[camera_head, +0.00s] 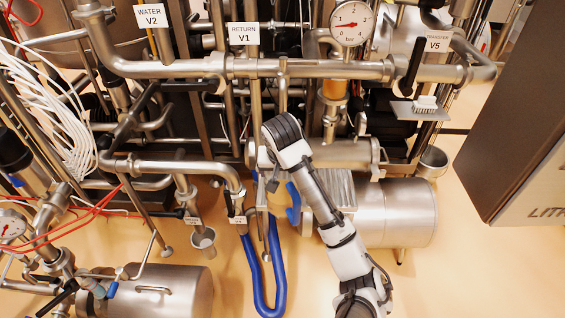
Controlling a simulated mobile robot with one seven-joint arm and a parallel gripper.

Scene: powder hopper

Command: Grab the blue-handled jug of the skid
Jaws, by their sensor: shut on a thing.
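The blue-handled jug (280,197) shows as a small tan body with a blue handle (293,206) on its right side. It is in the middle of the view, in front of the skid's pipework. My arm reaches up from the bottom right and bends down at the wrist. My gripper (270,181) is at the jug's upper left and is shut on it. My wrist and forearm cover part of the jug and the exact place where the fingers touch. I cannot tell whether the jug hangs free or rests on something.
A blue hose (264,295) loops just below the jug. A steel cylinder (400,213) lies to the right, behind my forearm. Pipes and labelled valves fill the area above. Open floor (475,275) lies at lower right.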

